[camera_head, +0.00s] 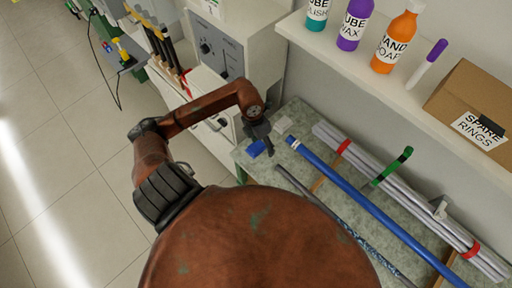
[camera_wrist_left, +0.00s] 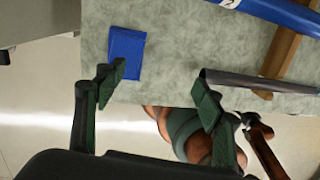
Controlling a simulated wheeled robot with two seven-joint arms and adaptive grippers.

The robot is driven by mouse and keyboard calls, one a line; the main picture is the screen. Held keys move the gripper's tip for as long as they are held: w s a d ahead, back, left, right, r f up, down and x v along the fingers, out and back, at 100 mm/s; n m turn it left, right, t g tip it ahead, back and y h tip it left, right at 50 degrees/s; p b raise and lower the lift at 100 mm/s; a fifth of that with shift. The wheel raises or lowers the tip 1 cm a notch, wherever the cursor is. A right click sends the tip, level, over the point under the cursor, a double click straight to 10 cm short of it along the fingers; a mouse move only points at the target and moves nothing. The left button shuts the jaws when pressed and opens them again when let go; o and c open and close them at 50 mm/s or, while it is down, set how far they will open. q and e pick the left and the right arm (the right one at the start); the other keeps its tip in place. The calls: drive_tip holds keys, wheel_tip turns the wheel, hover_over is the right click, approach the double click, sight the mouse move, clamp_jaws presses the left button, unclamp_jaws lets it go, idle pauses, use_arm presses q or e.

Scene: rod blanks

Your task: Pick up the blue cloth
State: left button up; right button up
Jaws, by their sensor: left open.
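The blue cloth (camera_head: 256,148) is a small folded square lying flat on the grey-green bench top (camera_head: 240,157), near its far left corner. It also shows in the left wrist view (camera_wrist_left: 126,53), by the bench edge, close to one fingertip. My left gripper (camera_head: 264,143) is above that corner, beside the cloth in the picture. In the left wrist view its two fingers are apart with nothing between them (camera_wrist_left: 160,84). I cannot tell the exact height above the cloth. My right gripper is not in view.
A dark rod (camera_head: 290,180), a long blue tube (camera_head: 370,207) and a tied bundle of grey rods (camera_head: 400,195) lie on the bench. A shelf (camera_head: 370,78) with bottles overhangs the back. The floor is open at left.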

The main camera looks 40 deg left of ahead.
sight(254, 148)
use_arm(q)
drive_tip(key=a, duration=0.1)
drive_tip(key=a+y, duration=0.1)
drive_tip(key=a, duration=0.1)
drive_tip(key=a+y, duration=0.1)
drive_tip(key=a, duration=0.1)
drive_tip(key=shift+s+f+g, duration=0.3)
drive_tip(key=shift+f+g, duration=0.1)
drive_tip(key=f, duration=0.6)
drive_tip(key=shift+d, duration=0.4)
drive_tip(key=shift+w+f, duration=0.1)
drive_tip(key=shift+f, duration=0.45)
drive_tip(key=shift+c, duration=0.6)
drive_tip(key=c, duration=1.1)
